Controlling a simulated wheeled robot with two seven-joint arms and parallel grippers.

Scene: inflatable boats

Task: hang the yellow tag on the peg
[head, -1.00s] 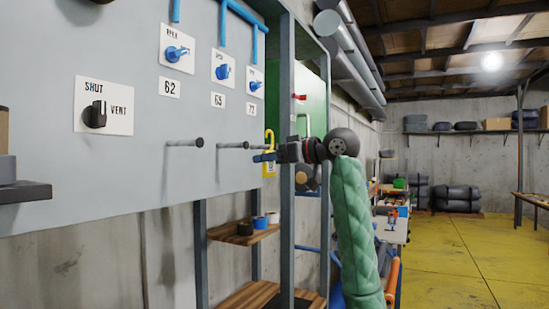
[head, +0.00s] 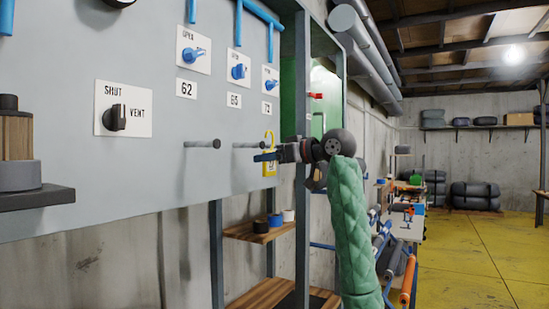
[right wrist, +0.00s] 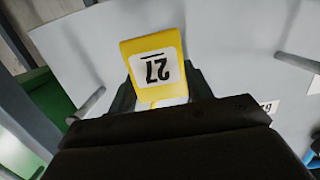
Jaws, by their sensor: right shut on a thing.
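The yellow tag (head: 268,167) has a hook-shaped top and a white label; in the right wrist view the tag (right wrist: 153,62) shows an upside-down 27. My right gripper (head: 265,157) is shut on the tag and holds it in front of the grey panel. Two grey pegs stick out of the panel, a left peg (head: 200,144) and a right peg (head: 246,145). In the head view the hook overlaps the area by the right peg's tip; I cannot tell whether they touch. In the right wrist view the tag lies between two pegs, apart from both. My left gripper is not in view.
The grey panel (head: 150,165) carries a black SHUT/VENT knob (head: 115,118) and blue valve handles (head: 238,72) above the pegs. A dark shelf (head: 40,196) juts out at left. A wooden shelf (head: 250,234) holds rolls below. A dark post stands beside my right gripper.

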